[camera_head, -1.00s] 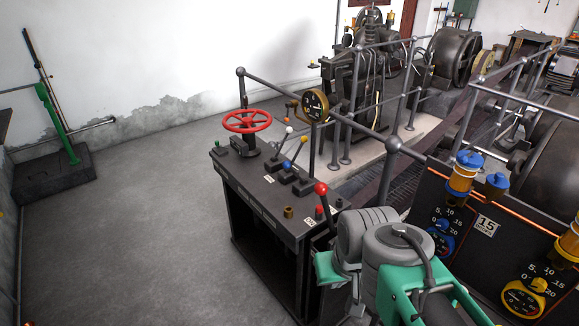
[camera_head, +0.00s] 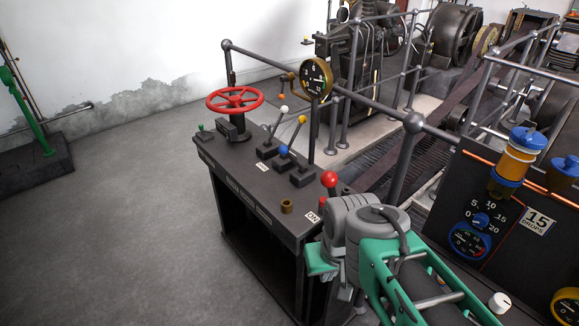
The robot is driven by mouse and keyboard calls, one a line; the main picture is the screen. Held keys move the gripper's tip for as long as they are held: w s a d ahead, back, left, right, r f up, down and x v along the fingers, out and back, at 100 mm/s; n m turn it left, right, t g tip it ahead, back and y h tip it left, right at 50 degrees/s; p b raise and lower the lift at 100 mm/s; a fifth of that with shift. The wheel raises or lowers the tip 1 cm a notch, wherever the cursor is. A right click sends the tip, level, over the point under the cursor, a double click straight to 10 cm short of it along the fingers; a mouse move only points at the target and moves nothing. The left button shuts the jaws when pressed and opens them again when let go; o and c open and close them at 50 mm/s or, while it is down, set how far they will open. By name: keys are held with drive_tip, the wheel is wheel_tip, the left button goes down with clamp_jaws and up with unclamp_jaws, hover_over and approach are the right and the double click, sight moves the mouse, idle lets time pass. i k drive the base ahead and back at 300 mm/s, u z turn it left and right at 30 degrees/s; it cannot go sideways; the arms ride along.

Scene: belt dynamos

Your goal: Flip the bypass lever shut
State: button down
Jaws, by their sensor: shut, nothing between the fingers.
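A dark control desk (camera_head: 232,178) stands in the middle of the head view. On its top are levers with a white knob (camera_head: 283,109), a yellow knob (camera_head: 301,119), a blue knob (camera_head: 283,150) and a red knob (camera_head: 330,180). The white and yellow levers lean to the right. I cannot tell which one is the bypass lever. The red-knobbed lever stands at the near right end, its lower part hidden behind my grey and green arm. My arm is folded at the lower right. My gripper's fingers do not show.
A red handwheel (camera_head: 235,99) and a brass-rimmed gauge (camera_head: 316,77) rise from the desk area. Grey railings (camera_head: 387,116) run behind it. A dial panel (camera_head: 500,225) stands close at right.

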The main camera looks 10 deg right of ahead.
sight(283, 150)
drive_tip(key=k, duration=0.65)
drive_tip(key=u, duration=0.65)
drive_tip(key=i, duration=1.15)
drive_tip(key=u, duration=0.75)
